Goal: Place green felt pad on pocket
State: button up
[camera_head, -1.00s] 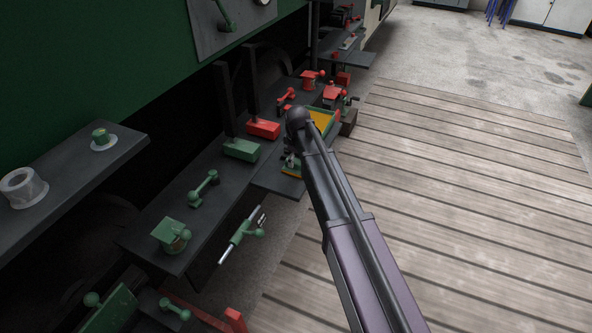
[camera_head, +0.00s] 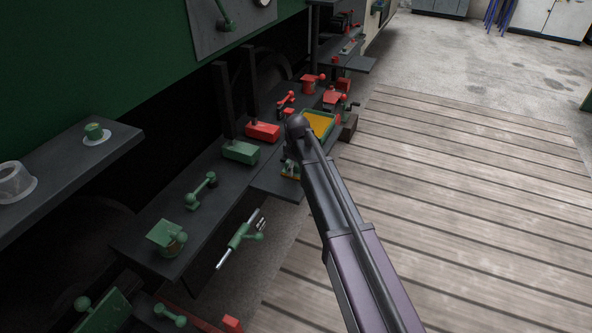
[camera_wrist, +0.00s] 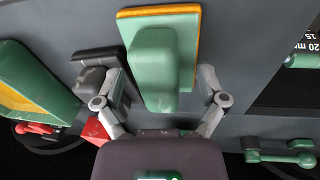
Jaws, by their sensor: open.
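The wrist view shows a green block-like piece (camera_wrist: 155,68) with a raised grip, over a flat green layer with an orange-yellow edge (camera_wrist: 193,45); I take it as the felt pad. My gripper (camera_wrist: 161,82) is open, one finger on each side of the raised grip, with a visible gap on the right; contact on the left is unclear. In the head view the small green and yellow piece (camera_head: 290,171) lies on a dark shelf, partly hidden by my arm. I cannot tell which surface is the pocket.
A green tray with a yellow floor (camera_head: 320,123) sits beyond my gripper; its edge also shows in the wrist view (camera_wrist: 32,88). A green block (camera_head: 241,151) and a red block (camera_head: 263,132) with dark uprights stand left. Wooden decking (camera_head: 460,200) is clear at right.

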aim_at(296, 164)
grip_shut()
jog(key=shift+r, duration=0.15)
dwell(0.4)
notch_tip(296, 164, up, 3)
jog(key=p, duration=0.3)
jog(key=shift+s+r+p, duration=0.2)
jog(key=shift+r+p, duration=0.2)
jog(key=shift+p, duration=0.1)
jog(key=s+d+p, duration=0.1)
jog(key=s+d, duration=0.2)
jog(key=s, duration=1.2)
jog(key=shift+s+d+r, duration=0.15)
jog(key=shift+d+r, duration=0.15)
jog(key=shift+r, duration=0.15)
